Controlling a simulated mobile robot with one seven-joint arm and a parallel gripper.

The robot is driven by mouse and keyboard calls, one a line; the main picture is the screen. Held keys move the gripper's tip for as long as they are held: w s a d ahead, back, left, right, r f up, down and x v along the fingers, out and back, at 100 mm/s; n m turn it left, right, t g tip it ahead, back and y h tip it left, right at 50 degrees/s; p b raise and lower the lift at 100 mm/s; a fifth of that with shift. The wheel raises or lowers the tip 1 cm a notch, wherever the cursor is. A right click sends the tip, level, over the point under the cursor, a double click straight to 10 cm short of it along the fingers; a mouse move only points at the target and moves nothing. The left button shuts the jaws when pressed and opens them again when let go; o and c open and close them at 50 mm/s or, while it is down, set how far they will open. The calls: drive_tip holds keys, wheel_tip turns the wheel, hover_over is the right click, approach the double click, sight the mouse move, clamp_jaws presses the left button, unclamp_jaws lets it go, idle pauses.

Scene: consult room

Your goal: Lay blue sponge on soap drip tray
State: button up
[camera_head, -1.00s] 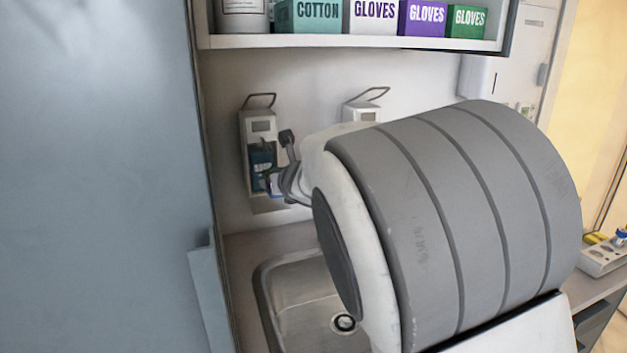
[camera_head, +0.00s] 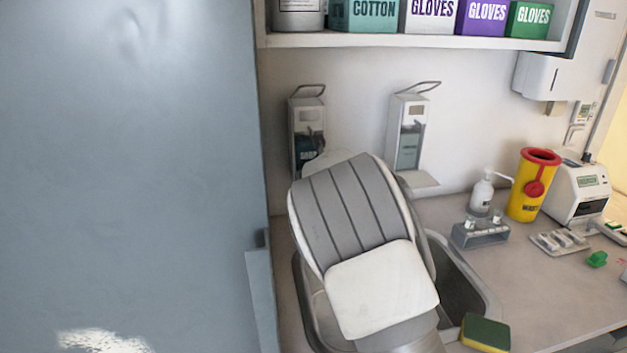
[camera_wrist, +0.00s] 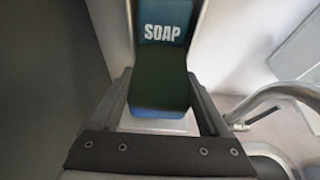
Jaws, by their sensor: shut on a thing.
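The blue sponge (camera_wrist: 160,108), with a dark green face, sits between the two fingers of my gripper (camera_wrist: 158,88) in the wrist view. The gripper is shut on it. The soap dispenser (camera_wrist: 163,28), with a blue SOAP label, stands directly beyond the sponge. A pale strip of the soap drip tray (camera_wrist: 152,126) shows just below the sponge's near edge; whether the sponge touches it I cannot tell. In the head view, the soap dispenser (camera_head: 307,108) is on the wall at left, and my arm hides its tray, the sponge and the gripper.
A second dispenser (camera_head: 411,135) with its own tray hangs to the right. The sink (camera_head: 468,285) lies below my arm. A yellow-green sponge (camera_head: 486,333) is on the counter. A pump bottle (camera_head: 481,195) and yellow bin (camera_head: 532,188) stand farther right. A grey panel (camera_head: 130,170) closes the left side.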

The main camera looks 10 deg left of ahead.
drive_tip(key=shift+w+a+f, duration=0.15)
drive_tip(key=shift+w+f, duration=0.05)
drive_tip(key=shift+f, duration=0.6)
drive_tip(key=shift+f, duration=0.3)
drive_tip(key=shift+f+b, duration=0.35)
drive_tip(key=shift+b, duration=0.4)
drive_tip(key=shift+r, duration=0.1)
drive_tip(key=o, duration=1.3)
drive_tip(key=shift+c, duration=0.2)
